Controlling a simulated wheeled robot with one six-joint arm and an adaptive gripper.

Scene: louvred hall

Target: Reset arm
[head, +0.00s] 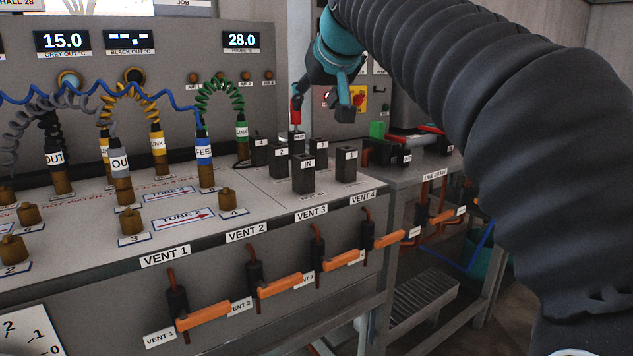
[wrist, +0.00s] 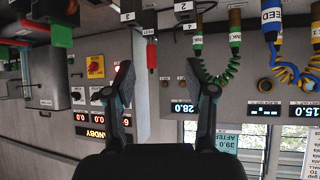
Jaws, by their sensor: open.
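My gripper (head: 321,98) hangs at the end of my arm above the back right of the grey bench. Its teal body points down, with dark fingertips apart. In the wrist view, which looks upside down, my gripper (wrist: 167,84) is open with nothing held between its fingers. A red-topped piece (head: 295,116) shows just beneath the left finger in the head view. The red piece (wrist: 151,55) also shows in the wrist view, beyond the fingertips. I cannot tell its exact distance from the finger.
Black numbered blocks (head: 303,177) stand below my gripper. Coiled hoses with labelled plugs, such as the blue FEED plug (head: 204,152), fill the bench's left. Orange vent handles (head: 203,314) line its front. A second bench (head: 425,172) stands right. Instrument panels rise behind.

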